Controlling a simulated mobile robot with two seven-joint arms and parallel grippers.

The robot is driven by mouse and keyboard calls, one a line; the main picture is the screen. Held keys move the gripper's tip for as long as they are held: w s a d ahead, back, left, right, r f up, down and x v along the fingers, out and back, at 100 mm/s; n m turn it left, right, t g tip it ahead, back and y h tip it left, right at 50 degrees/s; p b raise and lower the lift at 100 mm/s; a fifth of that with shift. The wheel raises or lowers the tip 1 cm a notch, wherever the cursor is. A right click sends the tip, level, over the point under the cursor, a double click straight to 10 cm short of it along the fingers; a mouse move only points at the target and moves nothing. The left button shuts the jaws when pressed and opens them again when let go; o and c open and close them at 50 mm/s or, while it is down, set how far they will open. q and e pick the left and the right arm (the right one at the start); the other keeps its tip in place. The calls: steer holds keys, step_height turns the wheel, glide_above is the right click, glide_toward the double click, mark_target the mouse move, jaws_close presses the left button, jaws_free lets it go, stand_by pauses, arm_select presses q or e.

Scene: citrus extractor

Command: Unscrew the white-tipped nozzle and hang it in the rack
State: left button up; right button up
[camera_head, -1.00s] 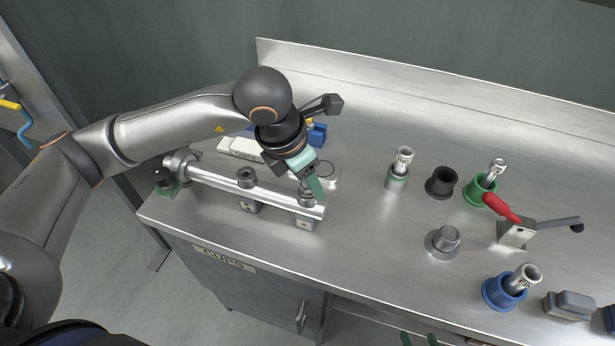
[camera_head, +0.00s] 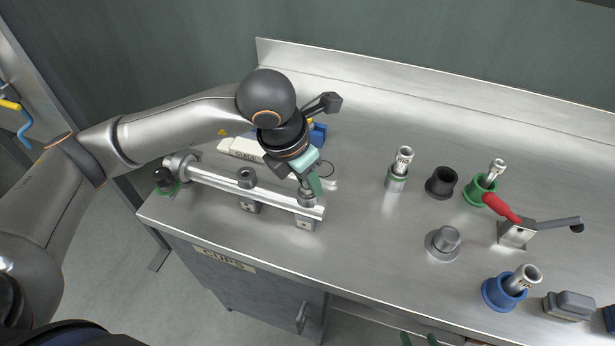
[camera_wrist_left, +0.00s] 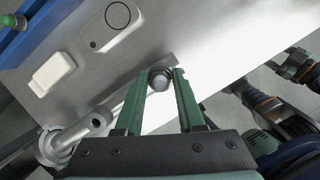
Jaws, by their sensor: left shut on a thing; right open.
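A metal pipe (camera_head: 222,187) lies across the left part of the counter, with a dark-collared fitting (camera_head: 246,178) on its middle. My left gripper (camera_head: 312,188) is over the pipe's right end. Its green fingers are shut on the nozzle (camera_head: 307,199) there, which stands upright on the pipe. In the left wrist view the nozzle's pale round tip (camera_wrist_left: 161,80) shows between the fingertips. Two green fingertips of my right gripper (camera_head: 418,340) show apart at the bottom edge, with nothing seen between them. I cannot make out a rack for certain; a blue part (camera_head: 318,135) is partly hidden behind my left wrist.
The counter between pipe and cups is clear.

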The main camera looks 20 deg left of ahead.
arm_select(q)
steer(key=n+y, duration=0.1)
steer(key=n, duration=0.4)
steer(key=shift+d, duration=0.1)
steer(key=n+y, duration=0.2)
steer(key=n, duration=0.3)
steer(key=o, duration=0.7)
steer(key=shift+o, duration=0.2)
steer(key=m, duration=0.2)
steer(key=m+h, duration=0.1)
steer(key=m, duration=0.2)
steer(key=shift+h, duration=0.3)
steer(key=m+h, duration=0.1)
steer(key=m, duration=0.6)
steer(key=shift+h, duration=0.4)
